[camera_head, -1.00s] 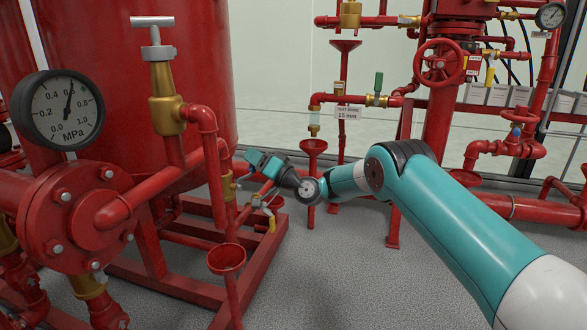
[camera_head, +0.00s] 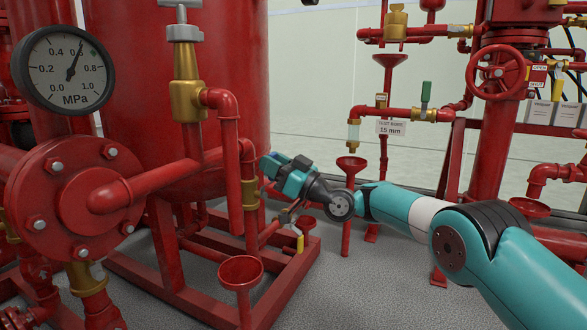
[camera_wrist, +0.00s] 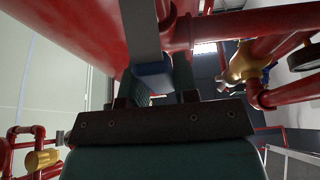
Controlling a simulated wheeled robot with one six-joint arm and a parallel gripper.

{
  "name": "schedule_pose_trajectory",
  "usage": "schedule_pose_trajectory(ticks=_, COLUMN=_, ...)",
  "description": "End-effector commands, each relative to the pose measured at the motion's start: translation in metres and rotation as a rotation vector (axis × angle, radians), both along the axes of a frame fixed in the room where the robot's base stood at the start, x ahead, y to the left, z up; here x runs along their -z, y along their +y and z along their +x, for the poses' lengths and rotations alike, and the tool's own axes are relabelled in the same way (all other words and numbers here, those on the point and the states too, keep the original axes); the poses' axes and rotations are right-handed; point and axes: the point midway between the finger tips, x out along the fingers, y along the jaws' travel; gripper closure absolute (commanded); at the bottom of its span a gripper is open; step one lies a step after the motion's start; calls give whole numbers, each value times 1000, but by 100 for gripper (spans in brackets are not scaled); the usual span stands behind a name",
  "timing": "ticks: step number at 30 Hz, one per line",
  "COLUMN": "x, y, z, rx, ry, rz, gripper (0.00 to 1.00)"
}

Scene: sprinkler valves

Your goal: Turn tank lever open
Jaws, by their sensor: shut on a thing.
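My gripper (camera_head: 270,172) is at the brass valve (camera_head: 250,194) on the red pipe in front of the big red tank (camera_head: 180,90). In the wrist view my gripper (camera_wrist: 154,80) has its dark green fingers on either side of the blue grip (camera_wrist: 152,70) of a flat grey lever (camera_wrist: 140,28), shut on it. The grey lever runs up out of the picture, beside the red tank. In the head view the lever is mostly hidden by the gripper, so its exact angle cannot be told.
A red funnel (camera_head: 240,270) stands in front, and another funnel (camera_head: 350,163) to the right. A large gauge (camera_head: 65,68) and flange (camera_head: 65,195) fill the left. Bare floor (camera_head: 370,285) lies at the lower right.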

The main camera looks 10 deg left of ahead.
Motion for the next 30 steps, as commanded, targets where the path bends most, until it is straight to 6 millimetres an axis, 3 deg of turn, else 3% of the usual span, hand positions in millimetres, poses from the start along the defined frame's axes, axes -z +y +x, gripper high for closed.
schedule_pose_trajectory(ticks=16, x=2, y=9, z=-6, rx=-9, ry=-26, rz=-10, gripper=100)
schedule_pose_trajectory(ticks=17, x=2, y=9, z=-6, rx=-9, ry=-26, rz=-10, gripper=68)
schedule_pose_trajectory(ticks=20, x=1, y=9, z=-6, rx=-9, ry=-25, rz=-10, gripper=47)
schedule_pose_trajectory(ticks=30, x=3, y=8, z=-7, rx=-12, ry=-22, rz=-7, gripper=47)
